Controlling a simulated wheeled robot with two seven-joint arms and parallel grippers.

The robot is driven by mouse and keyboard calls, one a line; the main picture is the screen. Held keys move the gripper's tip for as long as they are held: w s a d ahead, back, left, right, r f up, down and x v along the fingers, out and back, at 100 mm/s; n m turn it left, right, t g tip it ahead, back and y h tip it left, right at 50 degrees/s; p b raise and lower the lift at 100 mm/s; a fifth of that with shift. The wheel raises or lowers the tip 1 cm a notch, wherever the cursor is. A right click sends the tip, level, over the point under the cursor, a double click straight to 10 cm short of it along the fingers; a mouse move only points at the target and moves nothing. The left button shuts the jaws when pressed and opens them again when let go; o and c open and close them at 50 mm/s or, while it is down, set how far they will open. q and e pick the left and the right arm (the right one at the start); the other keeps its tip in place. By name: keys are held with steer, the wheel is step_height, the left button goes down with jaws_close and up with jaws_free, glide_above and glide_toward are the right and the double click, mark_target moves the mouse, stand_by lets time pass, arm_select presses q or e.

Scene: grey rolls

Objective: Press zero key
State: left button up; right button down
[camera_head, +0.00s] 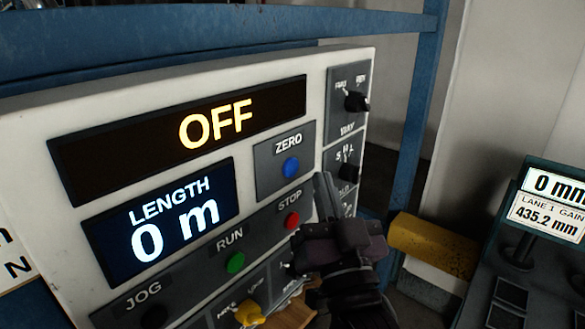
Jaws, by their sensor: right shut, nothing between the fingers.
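The zero key (291,167) is a round blue button under the label ZERO, on a grey plate at the right of the white control panel (230,80). The upper display (190,135) reads OFF. The length display (160,225) reads 0 m. My right gripper (326,190) is shut and empty, its fingertips pointing up, to the right of the zero key and a little below it in the picture. It appears apart from the key and hides part of the panel's lower right. My left gripper is not in view.
A red stop button (292,220), a green run button (235,262) and a yellow knob (250,314) lie below. Black selector knobs (356,101) line the panel's right edge. A blue frame post (415,120) and a yellow block (432,245) stand right, with another console (530,240) beyond.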

steer(key=shift+s+d, duration=0.75)
steer(key=shift+d, duration=0.3)
